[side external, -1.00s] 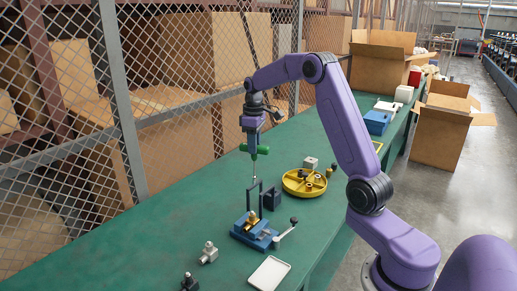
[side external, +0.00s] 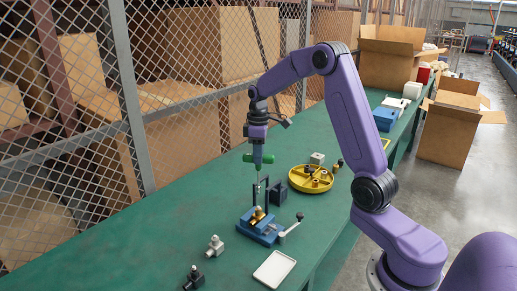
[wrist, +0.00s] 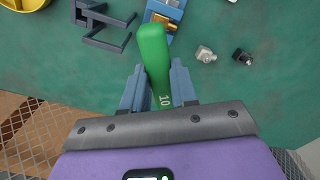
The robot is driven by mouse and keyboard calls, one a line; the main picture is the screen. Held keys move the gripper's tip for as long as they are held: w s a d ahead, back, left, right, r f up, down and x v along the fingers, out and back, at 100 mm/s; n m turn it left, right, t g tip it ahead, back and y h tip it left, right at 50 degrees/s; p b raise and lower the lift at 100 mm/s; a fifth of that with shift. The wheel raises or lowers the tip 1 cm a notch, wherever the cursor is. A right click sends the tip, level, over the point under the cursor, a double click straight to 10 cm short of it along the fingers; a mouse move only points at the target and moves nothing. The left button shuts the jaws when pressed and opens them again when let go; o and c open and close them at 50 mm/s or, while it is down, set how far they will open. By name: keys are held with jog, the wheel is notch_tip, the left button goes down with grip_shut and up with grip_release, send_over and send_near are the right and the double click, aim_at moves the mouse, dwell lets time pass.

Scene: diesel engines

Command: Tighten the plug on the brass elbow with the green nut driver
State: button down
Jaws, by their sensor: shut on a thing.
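My gripper (side external: 258,152) is shut on the green nut driver (side external: 258,159), gripping its crosswise handle. In the wrist view the green handle (wrist: 153,48), marked 10, sits between the fingers of my gripper (wrist: 157,70). The driver's thin shaft points down in the side view, and its lower end is hard to make out against the dark frame behind. The brass elbow (side external: 257,213) is clamped in the blue vise (side external: 255,228), below the driver. It also shows partly beyond the handle in the wrist view (wrist: 171,23). The plug cannot be told apart from the elbow.
A dark forked stand (side external: 278,191) stands close behind the vise. A yellow divided tray (side external: 311,187) is right of it. Grey (side external: 215,246) and black (side external: 194,277) fittings lie front left, and a white tray (side external: 274,269) at the front. A mesh fence (side external: 70,120) runs along the back.

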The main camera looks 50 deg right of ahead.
aim_at(258, 169)
jog(key=shift+f, duration=3.05)
jog(key=m, duration=1)
jog(key=shift+f+m, duration=0.1)
jog(key=shift+m, duration=0.2)
jog(key=m, duration=0.5)
jog(key=shift+m, duration=0.6)
jog(key=shift+f+m, duration=0.1)
jog(key=shift+m, duration=1.5)
